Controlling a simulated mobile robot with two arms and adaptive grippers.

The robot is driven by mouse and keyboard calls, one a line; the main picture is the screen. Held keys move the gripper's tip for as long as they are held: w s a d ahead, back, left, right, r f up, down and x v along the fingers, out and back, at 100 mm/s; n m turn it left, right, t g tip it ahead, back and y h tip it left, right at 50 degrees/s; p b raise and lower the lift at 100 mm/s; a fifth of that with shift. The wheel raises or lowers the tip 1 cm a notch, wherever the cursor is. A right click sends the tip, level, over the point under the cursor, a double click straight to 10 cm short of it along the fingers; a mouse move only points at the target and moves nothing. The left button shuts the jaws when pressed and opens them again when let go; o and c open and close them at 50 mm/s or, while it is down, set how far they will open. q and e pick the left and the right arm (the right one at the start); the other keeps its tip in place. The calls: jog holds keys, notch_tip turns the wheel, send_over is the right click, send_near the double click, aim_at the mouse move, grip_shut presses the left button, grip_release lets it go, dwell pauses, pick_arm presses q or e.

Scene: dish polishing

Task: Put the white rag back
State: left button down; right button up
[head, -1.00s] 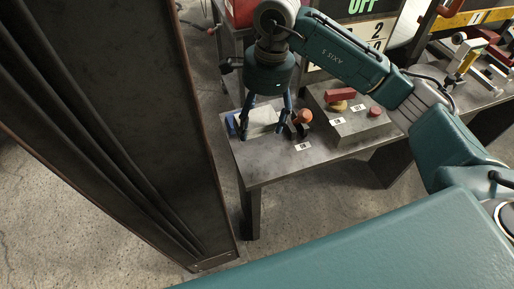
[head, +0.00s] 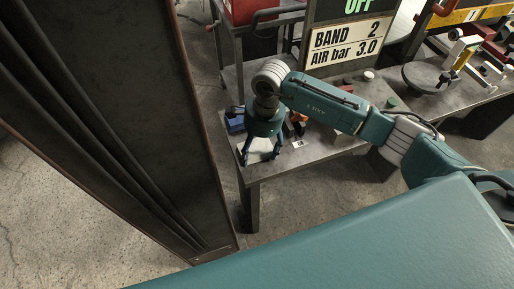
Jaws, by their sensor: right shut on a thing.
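My right gripper (head: 260,156) points down at the near left corner of the grey metal table (head: 310,153). A white rag (head: 260,146) shows between its fingers, and the gripper is shut on it. The gripper body hides part of the rag, and I cannot tell whether the rag touches the tabletop. My left gripper is not in view.
A blue object (head: 234,121) stands at the table's left edge, behind the gripper. Red-brown parts (head: 297,122) lie right of it, partly hidden by my arm. A tall dark cabinet (head: 110,110) rises close on the left.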

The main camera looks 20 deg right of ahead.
aim_at(262, 150)
jog(key=o, duration=1)
jog(key=shift+r, duration=0.1)
jog(key=shift+w+r, duration=0.1)
jog(key=shift+r, duration=0.2)
notch_tip(262, 150, up, 11)
jog(key=d+b, duration=0.1)
jog(key=b, duration=0.2)
jog(key=shift+d, duration=0.25)
